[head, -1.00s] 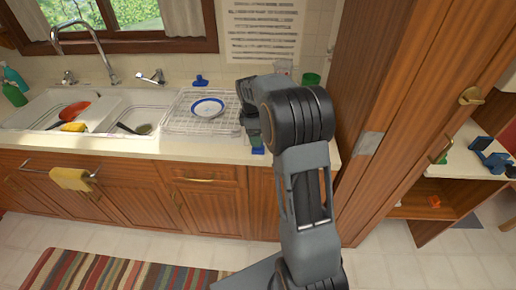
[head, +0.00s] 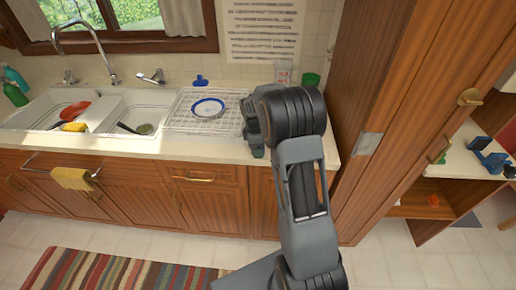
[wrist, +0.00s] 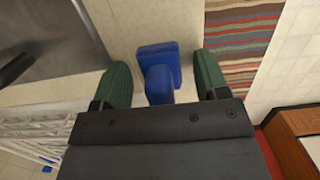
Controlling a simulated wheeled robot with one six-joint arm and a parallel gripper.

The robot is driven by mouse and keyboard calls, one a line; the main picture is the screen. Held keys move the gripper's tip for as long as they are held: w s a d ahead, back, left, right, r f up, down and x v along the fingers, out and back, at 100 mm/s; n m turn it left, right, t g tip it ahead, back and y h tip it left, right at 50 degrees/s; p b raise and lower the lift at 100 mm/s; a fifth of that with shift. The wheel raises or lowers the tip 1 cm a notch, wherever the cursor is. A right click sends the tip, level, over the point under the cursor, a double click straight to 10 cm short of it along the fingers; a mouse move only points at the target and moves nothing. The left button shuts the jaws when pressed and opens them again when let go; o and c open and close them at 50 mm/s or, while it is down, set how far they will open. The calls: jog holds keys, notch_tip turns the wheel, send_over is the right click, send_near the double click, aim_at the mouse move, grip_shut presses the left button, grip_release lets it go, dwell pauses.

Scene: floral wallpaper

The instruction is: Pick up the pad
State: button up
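A blue two-part block (wrist: 160,72), likely the pad, shows in the wrist view on the pale countertop (wrist: 150,22). My gripper (wrist: 163,78) has its two green fingers apart, one on each side of the blue block. Gaps show between the block and both fingers, so it is not gripped. In the head view my gripper (head: 254,142) is over the counter, right of the dish rack, and my arm hides the blue block there.
The dish rack (head: 178,122) holds a white and blue plate (head: 208,107). Another blue item (head: 200,80) stands behind it. A green cup (head: 311,80) is at the back right. A wooden door frame (head: 390,90) rises right of the counter. The sink (head: 110,115) is left.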

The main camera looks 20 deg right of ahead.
jog(key=c, duration=0.9)
jog(key=shift+r, duration=0.2)
jog(key=shift+r, duration=0.25)
notch_tip(320, 180, up, 2)
jog(key=shift+r, duration=0.1)
jog(key=s+a+r+b, duration=0.1)
jog(key=s+a+r, duration=0.5)
jog(key=a, duration=0.1)
jog(key=s+a+r+b, duration=0.1)
jog(key=s+a+r, duration=0.2)
jog(key=r, duration=0.1)
jog(key=shift+a+b, duration=0.3)
jog(key=shift+a, duration=0.05)
